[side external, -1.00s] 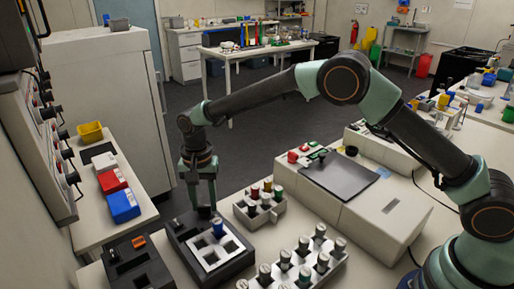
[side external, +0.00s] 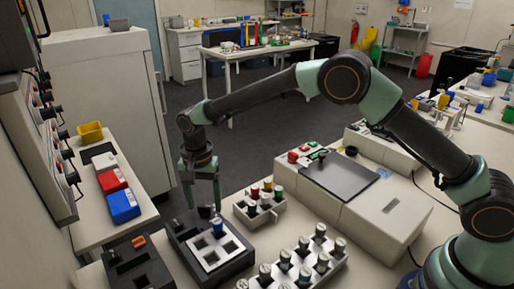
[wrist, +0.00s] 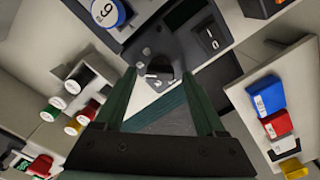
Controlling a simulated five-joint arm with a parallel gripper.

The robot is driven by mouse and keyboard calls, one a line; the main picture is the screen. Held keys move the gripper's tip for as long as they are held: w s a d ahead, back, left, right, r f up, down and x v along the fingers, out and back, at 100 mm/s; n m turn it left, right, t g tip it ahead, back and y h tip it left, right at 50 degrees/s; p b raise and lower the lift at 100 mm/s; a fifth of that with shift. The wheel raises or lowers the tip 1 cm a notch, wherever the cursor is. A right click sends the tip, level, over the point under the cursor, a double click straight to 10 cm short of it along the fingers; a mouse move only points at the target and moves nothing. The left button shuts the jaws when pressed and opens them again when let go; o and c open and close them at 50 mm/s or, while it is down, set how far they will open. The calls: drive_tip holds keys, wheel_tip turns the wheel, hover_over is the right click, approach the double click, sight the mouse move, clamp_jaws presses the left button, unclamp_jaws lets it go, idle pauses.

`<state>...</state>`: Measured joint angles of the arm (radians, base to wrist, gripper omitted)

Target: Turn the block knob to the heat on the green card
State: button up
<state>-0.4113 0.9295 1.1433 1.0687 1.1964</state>
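The dark heating block (side external: 240,262) stands at the front of the bench in the side view, with a pale insert (side external: 229,256) and a blue-capped vial (side external: 217,225) in it. A round dark knob (side external: 204,212) is on the block's back edge; it also shows in the wrist view (wrist: 158,68). My gripper (side external: 204,206) points down over this knob. In the wrist view its fingers (wrist: 158,76) are apart, with the knob between their tips in the picture. I cannot tell whether they touch it. I cannot make out a green card, and the knob's markings are too small to read.
A rack of capped vials (side external: 262,212) stands right of the block, with a longer rack (side external: 300,268) in front. Another dark device (side external: 135,272) lies to the left. Red (side external: 112,181) and blue (side external: 124,205) boxes sit on the left bench.

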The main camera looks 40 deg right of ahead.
wheel_tip(320, 180, up, 12)
idle(0.6)
drive_tip(key=shift+r, duration=0.1)
drive_tip(key=s+d+r+n+t, duration=0.1)
drive_tip(key=s+d+r+n, duration=0.1)
drive_tip(key=s+d+r, duration=0.3)
drive_tip(key=s+d+r+n+t, duration=0.25)
drive_tip(key=d+r, duration=0.25)
drive_tip(key=d, duration=0.3)
drive_tip(key=s+d+f+n+t, duration=0.1)
drive_tip(key=s+d+n, duration=0.1)
drive_tip(key=s+d, duration=0.2)
drive_tip(key=s+d+f+n+t, duration=0.1)
drive_tip(key=s+d, duration=0.3)
drive_tip(key=s, duration=0.5)
drive_tip(key=shift+d+f+n, duration=0.25)
drive_tip(key=shift+f+n, duration=0.4)
drive_tip(key=shift+n, duration=0.1)
